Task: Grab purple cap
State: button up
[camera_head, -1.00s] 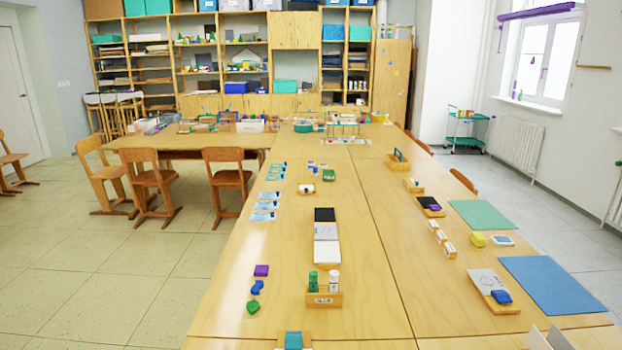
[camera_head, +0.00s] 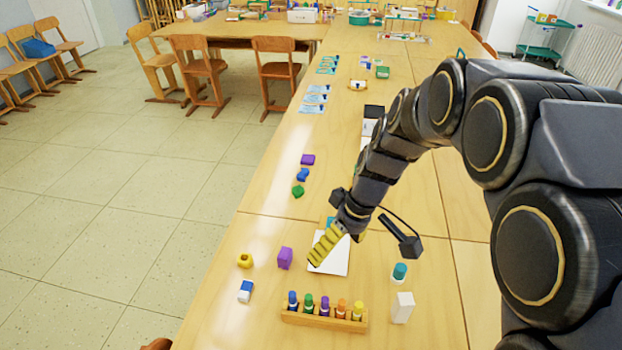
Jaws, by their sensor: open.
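A wooden rack (camera_head: 322,321) at the front of the table holds several small bottles in a row with blue, green, purple, orange and yellow tops. The purple cap (camera_head: 325,300) is on the middle one, upright between the green and orange tops. My gripper (camera_head: 318,260) has yellow fingers pointing down and to the left. It is open and above the white sheet, behind the rack and apart from the purple cap. The gap between the fingers is hard to see from here.
A purple block (camera_head: 285,258), a yellow ring-shaped piece (camera_head: 244,260) and a blue-and-white block (camera_head: 246,291) lie left of my gripper. A white box (camera_head: 402,307) and a teal-capped bottle (camera_head: 399,272) stand to the right of the rack. A white sheet (camera_head: 332,262) lies behind the rack.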

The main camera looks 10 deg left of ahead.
jog(key=w+a+f+n+y, duration=0.1)
jog(key=w+a+f+n, duration=0.3)
jog(key=w+a+f, duration=0.3)
jog(key=n+t, duration=0.1)
jog(key=n, duration=0.2)
send_over(285, 253)
jog(key=d, duration=0.2)
jog(key=shift+y, duration=0.3)
jog(key=f, duration=0.9)
jog(key=shift+s, duration=0.25)
jog(key=shift+w+x, duration=0.2)
jog(key=shift+x, duration=3.75)
jog(key=shift+d, duration=0.15)
jog(key=c, duration=0.9)
